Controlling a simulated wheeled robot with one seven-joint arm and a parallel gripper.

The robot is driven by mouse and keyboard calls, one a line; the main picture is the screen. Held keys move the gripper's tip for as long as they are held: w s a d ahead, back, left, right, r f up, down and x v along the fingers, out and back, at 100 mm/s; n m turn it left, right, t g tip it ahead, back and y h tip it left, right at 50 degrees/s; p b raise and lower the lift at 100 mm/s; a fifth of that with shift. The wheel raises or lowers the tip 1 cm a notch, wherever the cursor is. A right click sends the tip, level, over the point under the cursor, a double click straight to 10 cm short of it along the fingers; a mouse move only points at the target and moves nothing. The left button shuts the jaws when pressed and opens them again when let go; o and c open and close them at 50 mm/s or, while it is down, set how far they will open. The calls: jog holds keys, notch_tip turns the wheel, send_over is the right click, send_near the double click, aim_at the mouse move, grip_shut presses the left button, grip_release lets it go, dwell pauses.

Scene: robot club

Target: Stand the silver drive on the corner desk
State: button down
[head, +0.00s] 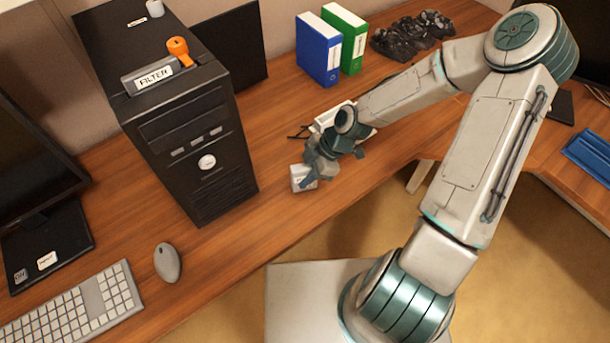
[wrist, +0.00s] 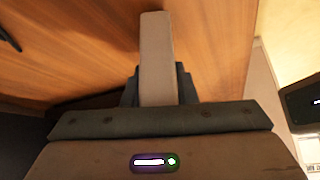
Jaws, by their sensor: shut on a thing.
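The silver drive (head: 302,180) is a small pale block at my gripper's end, near the front edge of the wooden corner desk (head: 245,232), right of the black tower. My gripper (head: 314,174) is shut on it. In the wrist view the drive (wrist: 156,50) shows as a narrow upright slab between the two dark fingers, with the desk's wood (wrist: 80,50) behind it. I cannot tell whether its lower end touches the desk. My gripper hides part of the drive in the head view.
The black computer tower (head: 190,130), with an orange-handled item on top, stands close at left. A white item (head: 330,117) with dark cables lies behind my gripper. Blue (head: 319,50) and green (head: 345,38) binders stand behind. A mouse (head: 168,262) and keyboard (head: 75,308) lie at lower left.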

jog(key=shift+f, duration=0.45)
jog(key=shift+f, duration=0.15)
jog(key=c, duration=1.2)
grip_release()
jog(key=shift+o, duration=0.2)
